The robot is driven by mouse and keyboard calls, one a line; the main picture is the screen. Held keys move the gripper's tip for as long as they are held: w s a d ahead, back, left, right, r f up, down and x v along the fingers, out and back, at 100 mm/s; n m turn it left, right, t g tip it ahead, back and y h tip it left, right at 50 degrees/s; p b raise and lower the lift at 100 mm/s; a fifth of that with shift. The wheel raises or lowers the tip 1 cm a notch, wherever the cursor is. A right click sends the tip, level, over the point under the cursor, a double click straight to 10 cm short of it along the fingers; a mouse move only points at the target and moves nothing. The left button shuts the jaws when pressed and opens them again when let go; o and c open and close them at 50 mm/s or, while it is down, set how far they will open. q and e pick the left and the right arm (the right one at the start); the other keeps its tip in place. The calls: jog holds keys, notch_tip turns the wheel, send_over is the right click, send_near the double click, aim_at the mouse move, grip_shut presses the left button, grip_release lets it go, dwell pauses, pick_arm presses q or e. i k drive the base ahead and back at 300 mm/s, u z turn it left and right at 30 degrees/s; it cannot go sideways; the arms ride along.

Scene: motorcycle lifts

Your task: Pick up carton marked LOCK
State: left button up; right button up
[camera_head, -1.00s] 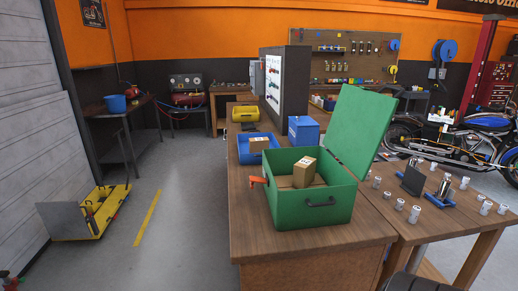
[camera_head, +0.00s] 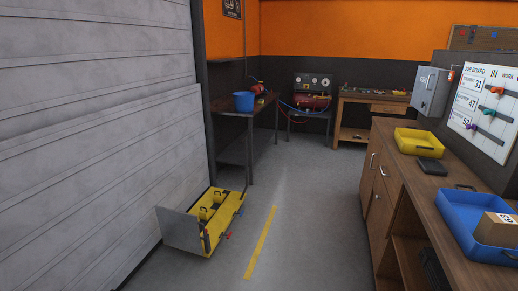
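A brown carton (camera_head: 497,229) with a white label sits in a blue tray (camera_head: 466,220) on the wooden workbench at the right edge. Its label is too small to read for sure, so I cannot tell whether it is the one marked LOCK. No other carton shows now. Neither of my grippers is in view.
A yellow tray (camera_head: 419,142) and a small dark item (camera_head: 432,167) stand farther back on the workbench (camera_head: 403,181). A yellow cart (camera_head: 223,214) with a grey plate stands on the floor by the shutter. A blue bucket (camera_head: 243,101) is on a back table. The middle floor is clear.

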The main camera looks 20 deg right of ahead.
aim_at(494, 230)
jog(key=i, duration=2.15)
jog(key=z, duration=4.35)
jog(key=i, duration=1)
jog(key=z, duration=0.05)
